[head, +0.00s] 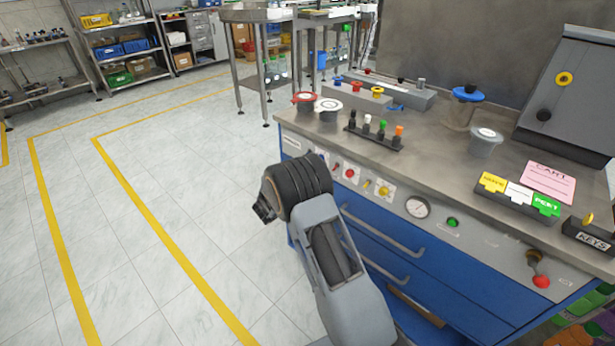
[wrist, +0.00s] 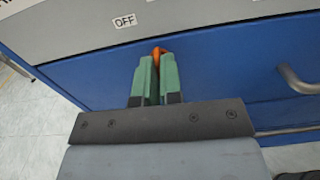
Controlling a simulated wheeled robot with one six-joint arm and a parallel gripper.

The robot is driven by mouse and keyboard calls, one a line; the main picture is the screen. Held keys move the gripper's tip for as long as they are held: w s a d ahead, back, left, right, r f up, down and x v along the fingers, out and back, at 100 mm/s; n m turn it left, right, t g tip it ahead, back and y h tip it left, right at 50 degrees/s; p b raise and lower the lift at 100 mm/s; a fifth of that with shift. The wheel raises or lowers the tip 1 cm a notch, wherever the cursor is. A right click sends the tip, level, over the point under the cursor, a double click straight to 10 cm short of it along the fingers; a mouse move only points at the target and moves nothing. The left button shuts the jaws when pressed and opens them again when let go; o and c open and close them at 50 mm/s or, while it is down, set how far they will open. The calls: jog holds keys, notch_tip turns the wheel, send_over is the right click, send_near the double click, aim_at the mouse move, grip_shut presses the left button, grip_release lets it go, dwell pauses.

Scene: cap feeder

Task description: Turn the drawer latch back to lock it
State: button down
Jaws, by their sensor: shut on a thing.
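In the wrist view my gripper (wrist: 159,78) has its two green fingers closed on a small orange latch (wrist: 157,51) at the top edge of a blue drawer (wrist: 220,62). Only the latch's orange tip shows above the fingertips; the rest is hidden between them, so I cannot tell its angle. In the head view my arm covers the latch, and the fingers are hidden. The blue drawer fronts (head: 385,232) with bar handles show to the right of my arm.
An OFF label (wrist: 125,21) is on the grey panel above the drawer. A drawer handle (wrist: 297,80) sticks out at the right. The bench top (head: 420,165) carries jars, a peg rack (head: 373,138) and cards. A red-knobbed lever (head: 540,280) juts from the panel. The floor at left is clear.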

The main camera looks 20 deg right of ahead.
jog(key=shift+n, duration=0.4)
jog(key=c, duration=1.3)
grip_release()
jog(key=p+v, duration=0.2)
jog(key=v, duration=1.1)
jog(key=shift+s+a, duration=0.25)
jog(key=shift+a, duration=0.1)
